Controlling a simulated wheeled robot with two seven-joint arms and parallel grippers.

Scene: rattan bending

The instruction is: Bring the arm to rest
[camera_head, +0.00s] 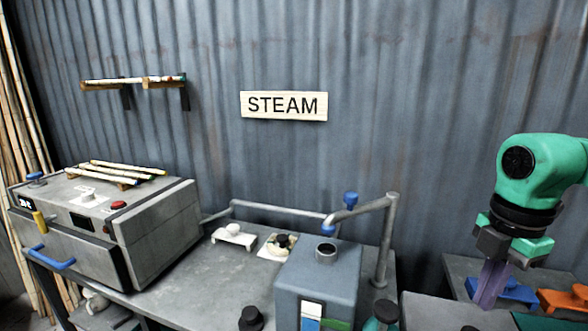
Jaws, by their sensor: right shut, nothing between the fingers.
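My right arm comes in from the right edge, with a green wrist and a black collar. My right gripper (488,302) points down at the lower right, its dark purple fingers shut together and empty. It is in front of the grey surface with the blue fixture (515,291) and the orange fixture (566,299). Whether the fingertips touch anything there cannot be told. My left gripper does not show in the head view.
A steamer box (160,225) with a blue handle and rattan sticks on top stands at left on a grey bench (185,295). A grey tank (318,278) and a bent pipe (386,245) stand mid-bench. A STEAM sign (284,105) hangs on the corrugated wall. Air around my right wrist looks clear.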

